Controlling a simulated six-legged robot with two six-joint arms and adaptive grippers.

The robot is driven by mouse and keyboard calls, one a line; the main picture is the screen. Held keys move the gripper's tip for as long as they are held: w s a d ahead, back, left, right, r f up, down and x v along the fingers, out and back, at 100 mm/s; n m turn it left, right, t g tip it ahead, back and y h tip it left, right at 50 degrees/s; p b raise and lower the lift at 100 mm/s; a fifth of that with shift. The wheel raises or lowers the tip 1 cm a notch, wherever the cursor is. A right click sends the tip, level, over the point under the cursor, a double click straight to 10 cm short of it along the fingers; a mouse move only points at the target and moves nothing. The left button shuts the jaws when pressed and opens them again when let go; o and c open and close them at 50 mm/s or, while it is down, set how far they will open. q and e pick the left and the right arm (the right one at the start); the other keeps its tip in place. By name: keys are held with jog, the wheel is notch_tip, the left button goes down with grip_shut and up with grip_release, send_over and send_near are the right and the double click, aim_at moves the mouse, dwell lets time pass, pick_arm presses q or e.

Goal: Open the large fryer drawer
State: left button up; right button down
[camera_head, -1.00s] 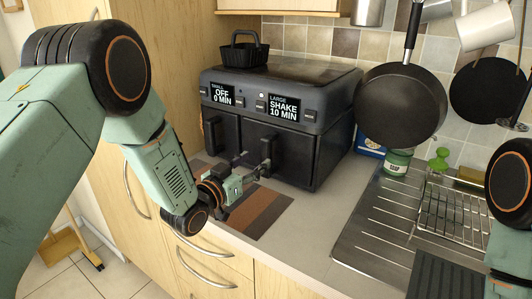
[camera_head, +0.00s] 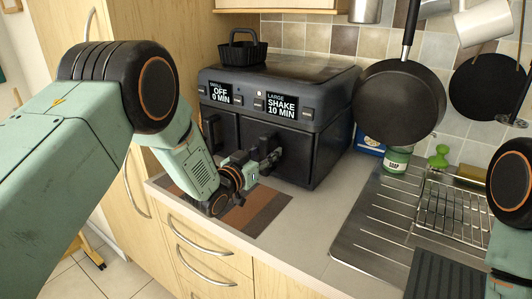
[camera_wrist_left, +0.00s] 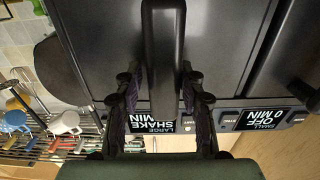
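The dark two-drawer fryer (camera_head: 318,92) stands on the counter, its right display reading LARGE. The large drawer (camera_head: 298,160) is the right-hand one and looks closed. Its upright handle (camera_wrist_left: 163,55) shows in the left wrist view between the two fingers. My left gripper (camera_head: 272,158) is at the front of this drawer. In the left wrist view my left gripper (camera_wrist_left: 160,92) is open, one finger on each side of the handle, with gaps between. In the head view the fingers partly hide the handle. My right gripper is not seen.
The small drawer (camera_head: 222,133) is on the left, looking closed. A black basket (camera_head: 243,54) sits on top of the fryer. A striped mat (camera_head: 262,208) lies in front. A pan (camera_head: 400,103) hangs to the right, above a soap jar (camera_head: 397,160) and metal drainer (camera_head: 365,215).

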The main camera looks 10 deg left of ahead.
pick_arm(q)
jog(key=shift+s+a, duration=0.1)
jog(key=shift+a, duration=0.2)
jog(key=c, duration=0.3)
jog(key=shift+c, duration=0.7)
jog(key=shift+d, duration=0.1)
grip_shut()
jog(key=shift+f, duration=0.15)
